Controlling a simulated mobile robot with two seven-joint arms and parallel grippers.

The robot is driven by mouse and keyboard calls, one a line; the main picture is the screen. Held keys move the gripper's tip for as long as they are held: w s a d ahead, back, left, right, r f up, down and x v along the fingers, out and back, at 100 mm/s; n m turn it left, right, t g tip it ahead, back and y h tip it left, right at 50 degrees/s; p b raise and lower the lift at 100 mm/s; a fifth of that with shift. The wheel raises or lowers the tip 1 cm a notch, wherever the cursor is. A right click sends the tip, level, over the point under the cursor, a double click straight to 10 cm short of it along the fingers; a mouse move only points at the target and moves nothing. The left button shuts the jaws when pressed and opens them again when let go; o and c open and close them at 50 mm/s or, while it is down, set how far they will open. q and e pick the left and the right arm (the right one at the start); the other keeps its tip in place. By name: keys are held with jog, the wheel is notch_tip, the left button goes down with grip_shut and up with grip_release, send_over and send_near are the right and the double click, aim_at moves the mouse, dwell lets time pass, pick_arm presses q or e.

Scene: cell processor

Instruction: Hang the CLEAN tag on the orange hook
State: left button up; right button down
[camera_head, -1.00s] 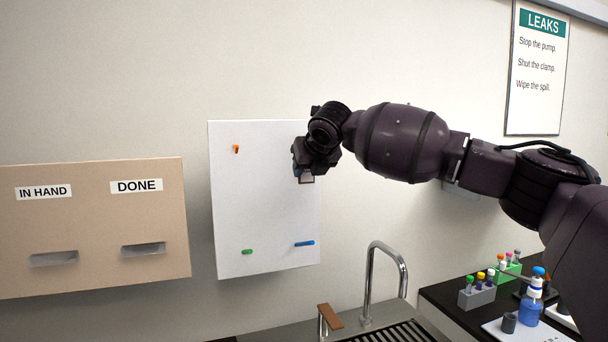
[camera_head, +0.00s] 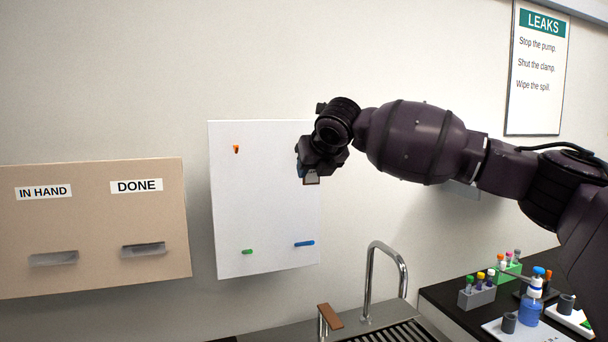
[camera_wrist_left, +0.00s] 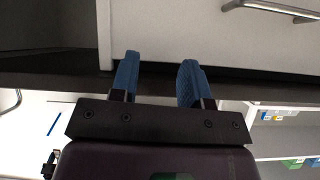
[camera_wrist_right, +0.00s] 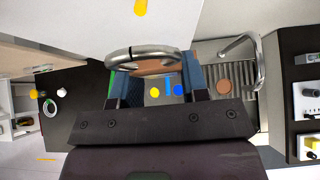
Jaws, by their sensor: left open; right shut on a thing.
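The orange hook (camera_head: 236,149) is near the top left of the white board (camera_head: 265,215). My right gripper (camera_head: 309,178) is in front of the board's right edge, right of and lower than the hook. In the right wrist view it is shut on a tag; a metal ring (camera_wrist_right: 118,58) and a brown face (camera_wrist_right: 155,69) show at the fingers. The tag's lettering is not visible. My left gripper (camera_wrist_left: 158,80) is open and empty, out of the head view.
A green hook (camera_head: 247,252) and a blue hook (camera_head: 304,243) are low on the board. A tan panel (camera_head: 90,215) with IN HAND and DONE slots hangs to its left. A faucet (camera_head: 372,275) rises below right. Vial racks (camera_head: 477,297) stand on the dark counter at right.

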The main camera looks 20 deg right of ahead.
jog(key=shift+s+d, duration=0.15)
jog(key=shift+s, duration=2.3)
